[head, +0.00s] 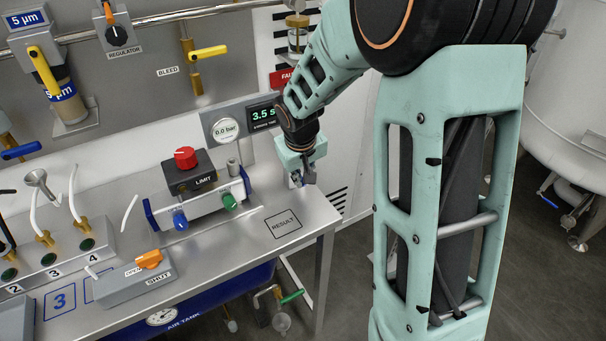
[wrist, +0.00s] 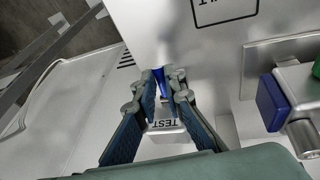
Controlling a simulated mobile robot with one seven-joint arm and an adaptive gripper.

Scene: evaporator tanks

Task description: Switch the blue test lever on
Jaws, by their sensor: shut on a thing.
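My gripper (head: 304,172) is low over the right end of the steel bench, by its back edge. In the wrist view its two fingers (wrist: 162,88) are closed in on the blue test lever (wrist: 160,76), gripping it between their tips. The lever is a slim blue handle, mostly covered by the fingers. Just below the fingers in that picture is a pale block with a TEST label (wrist: 168,124), read upside down. In the head view the gripper hides most of the lever and its block. The lever's exact angle is hard to tell.
Left of my gripper stands a fixture with blue (head: 180,219) and green (head: 230,202) knobs and a black LIMIT box (head: 190,175) with a red knob. A RESULT square (head: 283,223) marks bare bench. A gauge (head: 226,129) and timer (head: 264,115) stand behind.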

